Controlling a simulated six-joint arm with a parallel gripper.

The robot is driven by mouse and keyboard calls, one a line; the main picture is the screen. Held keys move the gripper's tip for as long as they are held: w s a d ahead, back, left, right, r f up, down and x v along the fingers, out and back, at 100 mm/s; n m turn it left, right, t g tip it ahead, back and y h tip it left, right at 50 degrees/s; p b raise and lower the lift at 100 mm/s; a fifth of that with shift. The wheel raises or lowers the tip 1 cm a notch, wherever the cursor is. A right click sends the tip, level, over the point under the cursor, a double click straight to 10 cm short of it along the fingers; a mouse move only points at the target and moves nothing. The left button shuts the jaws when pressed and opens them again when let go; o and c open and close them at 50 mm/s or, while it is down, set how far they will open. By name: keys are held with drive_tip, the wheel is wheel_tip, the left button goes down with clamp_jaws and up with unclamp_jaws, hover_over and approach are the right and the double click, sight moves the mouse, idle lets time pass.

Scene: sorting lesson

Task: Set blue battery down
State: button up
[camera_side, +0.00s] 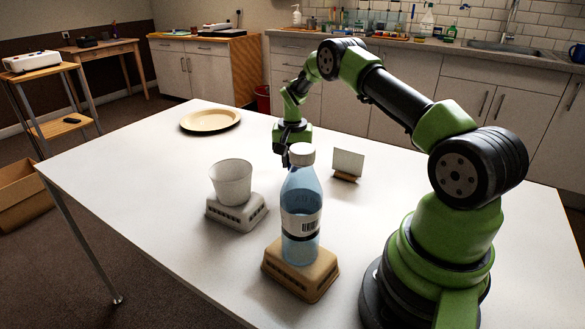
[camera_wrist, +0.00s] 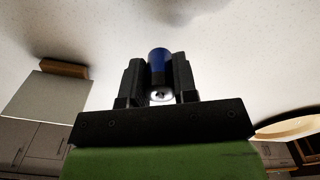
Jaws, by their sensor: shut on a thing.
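The blue battery (camera_wrist: 158,55) is between the two dark fingers of my gripper (camera_wrist: 157,72) in the wrist view. Its silvery end faces the camera and its blue body points away toward the white table (camera_wrist: 240,45). My gripper is shut on it. In the side view my gripper (camera_side: 285,157) hangs low over the table (camera_side: 130,180), behind the bottle's cap. The battery cannot be made out there. I cannot tell whether the battery touches the table.
A water bottle (camera_side: 300,215) stands on a tan base (camera_side: 303,278). A card (camera_side: 348,162) in a wooden holder (camera_side: 345,177) is right of my gripper. A plate (camera_side: 209,120) lies at the far left; the table's left part is clear.

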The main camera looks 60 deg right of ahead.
drive_tip(key=shift+f, duration=1.15)
drive_tip(key=shift+f, duration=0.1)
drive_tip(key=o, duration=0.9)
